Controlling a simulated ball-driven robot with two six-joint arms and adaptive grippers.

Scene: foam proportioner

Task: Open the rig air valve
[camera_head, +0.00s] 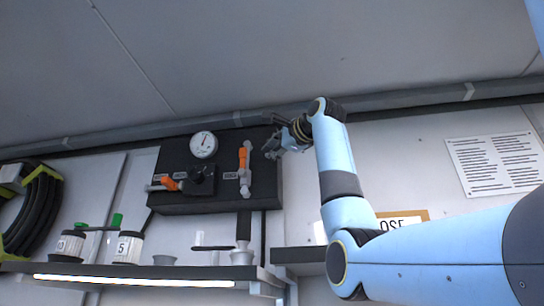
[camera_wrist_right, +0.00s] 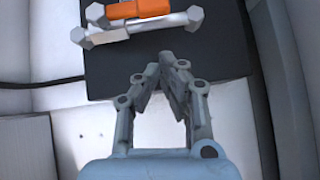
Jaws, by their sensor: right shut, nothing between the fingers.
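A black panel (camera_head: 215,206) on the wall carries two valves with orange handles. The right-hand valve (camera_head: 243,158) has its handle upright, in line with its vertical grey pipe. The left-hand valve (camera_head: 171,184) has a slanted handle on a horizontal pipe. Their labels are too small to read, so I cannot tell which is the rig air valve. My right gripper (camera_head: 270,149) is at the panel's right edge, just right of the upright handle. In the wrist view, its fingertips (camera_wrist_right: 160,72) are together and empty, apart from the orange handle (camera_wrist_right: 138,9) and its pipe.
A round gauge (camera_head: 203,144) and a black knob (camera_head: 201,181) sit on the panel. A shelf (camera_head: 190,271) below bears numbered containers (camera_head: 128,246) and cups. A hose coil (camera_head: 38,212) hangs at the left. A pipe rail runs above the panel.

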